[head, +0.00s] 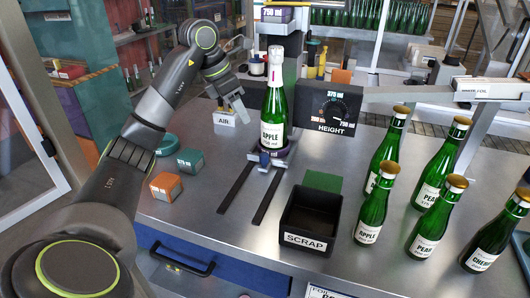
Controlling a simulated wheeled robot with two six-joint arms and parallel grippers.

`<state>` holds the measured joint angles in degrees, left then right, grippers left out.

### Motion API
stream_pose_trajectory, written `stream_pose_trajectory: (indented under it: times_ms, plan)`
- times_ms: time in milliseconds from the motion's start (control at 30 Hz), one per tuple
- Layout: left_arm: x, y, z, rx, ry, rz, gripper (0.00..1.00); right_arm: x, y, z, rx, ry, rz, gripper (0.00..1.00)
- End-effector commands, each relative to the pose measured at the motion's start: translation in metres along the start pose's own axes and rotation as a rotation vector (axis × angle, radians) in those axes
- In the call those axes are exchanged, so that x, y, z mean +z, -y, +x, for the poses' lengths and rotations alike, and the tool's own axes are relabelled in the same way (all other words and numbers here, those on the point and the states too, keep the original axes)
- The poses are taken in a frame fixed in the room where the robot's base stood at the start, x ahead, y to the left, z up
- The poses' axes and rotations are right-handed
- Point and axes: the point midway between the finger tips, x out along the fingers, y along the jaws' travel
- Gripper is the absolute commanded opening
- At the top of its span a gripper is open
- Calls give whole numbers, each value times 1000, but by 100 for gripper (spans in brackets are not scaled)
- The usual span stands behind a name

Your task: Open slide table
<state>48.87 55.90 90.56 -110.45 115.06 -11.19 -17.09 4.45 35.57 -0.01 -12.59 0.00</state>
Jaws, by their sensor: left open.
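The slide table (274,160) is a small dark round carriage at the back end of two black rails (268,196) that run toward the front of the metal bench. A green bottle (273,108) with an APPLE label and a white neck stands upright on it, under the column of the machine. My left gripper (238,112) points down, to the left of the bottle and apart from it, near the AIR label. Its jaws are open and hold nothing that I can see. My right gripper is not in view.
A black SCRAP bin (310,221) stands right of the rails. An orange box (165,187) and a green box (190,161) lie at the left. A HEIGHT dial (336,108) stands behind. The rails are clear in front.

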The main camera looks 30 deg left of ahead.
Motion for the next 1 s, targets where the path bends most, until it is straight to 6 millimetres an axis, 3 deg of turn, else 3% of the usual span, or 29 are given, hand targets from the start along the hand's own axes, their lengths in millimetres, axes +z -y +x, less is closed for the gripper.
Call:
stream_pose_trajectory:
  times_ms: [367, 567, 633, 800, 1000]
  plan:
    - [-3, 1, 54, -3, -2, 0, 47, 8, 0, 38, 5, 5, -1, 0]
    - [-2, 2, 93, -5, -3, 0, 47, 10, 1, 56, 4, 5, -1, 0]
    - [0, 1, 103, -7, -5, -1, 47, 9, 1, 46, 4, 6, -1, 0]
    - [0, 1, 137, -5, -3, -1, 47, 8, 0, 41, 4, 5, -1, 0]
    - [0, 1, 163, -4, -3, -1, 47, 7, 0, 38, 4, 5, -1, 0]
